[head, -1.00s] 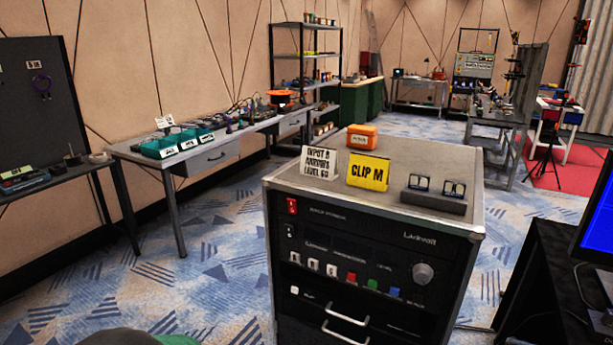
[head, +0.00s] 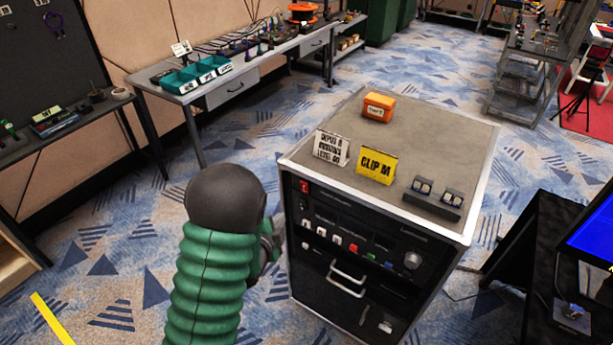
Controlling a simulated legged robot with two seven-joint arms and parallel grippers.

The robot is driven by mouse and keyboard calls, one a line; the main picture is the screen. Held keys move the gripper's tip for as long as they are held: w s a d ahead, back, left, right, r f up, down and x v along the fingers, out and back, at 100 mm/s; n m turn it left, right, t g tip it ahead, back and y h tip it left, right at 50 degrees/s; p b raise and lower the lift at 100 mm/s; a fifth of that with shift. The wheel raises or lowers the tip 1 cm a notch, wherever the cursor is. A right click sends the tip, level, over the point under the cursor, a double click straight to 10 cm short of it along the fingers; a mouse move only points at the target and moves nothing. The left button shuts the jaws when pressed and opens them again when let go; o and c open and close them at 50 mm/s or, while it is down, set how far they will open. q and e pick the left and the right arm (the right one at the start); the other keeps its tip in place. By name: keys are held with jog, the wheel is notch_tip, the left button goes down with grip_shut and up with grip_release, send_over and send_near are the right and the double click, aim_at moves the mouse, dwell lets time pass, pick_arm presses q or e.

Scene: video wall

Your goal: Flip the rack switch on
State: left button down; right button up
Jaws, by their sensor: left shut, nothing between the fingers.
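The rack (head: 345,270) is a black-fronted case with a pale metal rim, standing on the carpet. Its red switch (head: 304,187) sits at the upper left of the front panel; its exact position is too small to tell. Below it are a row of small white, red, green and blue buttons and a round knob (head: 412,261). My left arm, in green bellows with a dark cap, rises at the lower centre-left. My left gripper (head: 275,238) is shut and empty, mostly hidden behind the arm, beside the rack's left front edge below the red switch. I cannot tell whether it touches. My right gripper is out of view.
On the rack top stand a white sign (head: 331,147), a yellow "CLIP M" sign (head: 376,165), an orange box (head: 378,106) and a dark block (head: 432,199). A black desk (head: 530,250) with a monitor is at right.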

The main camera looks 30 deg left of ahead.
pick_arm(q)
jog(key=shift+d, duration=0.1)
jog(key=p, duration=0.2)
send_near(302, 187)
notch_tip(302, 187, down, 3)
jog(key=w+a, duration=0.2)
jog(key=shift+w+d, duration=0.25)
jog(key=shift+w, duration=0.75)
dwell(1.0)
jog(key=shift+w+r, duration=0.2)
jog(key=shift+w, duration=0.1)
jog(key=shift+w+d+r, duration=0.1)
jog(key=shift+w, duration=0.3)
dwell(0.6)
jog(key=shift+s, duration=0.85)
